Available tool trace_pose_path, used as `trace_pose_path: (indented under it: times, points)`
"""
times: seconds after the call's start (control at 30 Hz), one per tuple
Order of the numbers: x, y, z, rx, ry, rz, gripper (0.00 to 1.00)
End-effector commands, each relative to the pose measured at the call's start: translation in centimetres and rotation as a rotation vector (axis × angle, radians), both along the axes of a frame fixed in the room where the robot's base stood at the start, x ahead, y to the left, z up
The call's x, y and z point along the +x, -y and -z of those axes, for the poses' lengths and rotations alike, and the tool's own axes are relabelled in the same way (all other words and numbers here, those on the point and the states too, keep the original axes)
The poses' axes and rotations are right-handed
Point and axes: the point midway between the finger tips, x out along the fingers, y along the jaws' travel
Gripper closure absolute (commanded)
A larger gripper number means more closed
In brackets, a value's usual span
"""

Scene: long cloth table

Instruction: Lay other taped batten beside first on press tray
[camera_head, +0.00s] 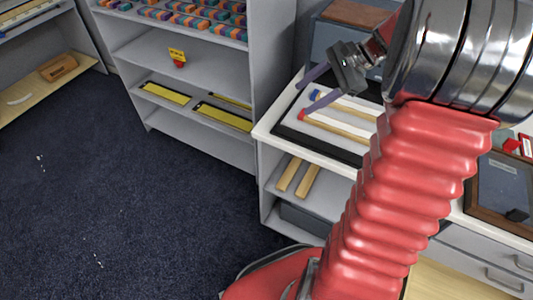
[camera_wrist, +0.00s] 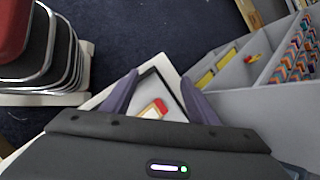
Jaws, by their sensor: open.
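The press tray (camera_head: 284,129), dark-rimmed with a pale inside, lies on the white counter. A wooden batten with a red taped end (camera_head: 340,131) lies on it. A second batten with a blue taped end (camera_head: 346,108) lies roughly parallel behind it, apart, apparently also on the tray. My arm hides their right ends. My gripper (camera_head: 302,98) is open, its two purple fingers above the tray's left part near the taped ends, holding nothing. In the wrist view, my gripper (camera_wrist: 160,86) spreads over the tray (camera_wrist: 172,82), with a red-ended batten (camera_wrist: 152,110) between the fingers.
Two plain wooden battens (camera_head: 298,177) lie on the shelf under the counter. A grey shelf unit (camera_head: 200,60) with coloured blocks and yellow-topped trays stands left. A framed dark panel (camera_head: 498,186) lies on the counter at right.

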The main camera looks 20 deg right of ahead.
Motion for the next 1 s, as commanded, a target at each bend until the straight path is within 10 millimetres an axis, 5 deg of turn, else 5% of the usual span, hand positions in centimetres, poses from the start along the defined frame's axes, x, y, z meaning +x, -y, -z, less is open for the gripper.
trace_pose_path:
  times: [0.2, 0.5, 1.0]
  points:
    - [-2.1, -6.0, -1.8, -0.189, 0.049, -0.214, 0.46]
    - [-6.1, -12.1, -3.2, -0.436, 0.138, -0.507, 0.46]
    - [-13.2, -18.4, -4.2, -0.843, 0.349, -0.993, 0.46]
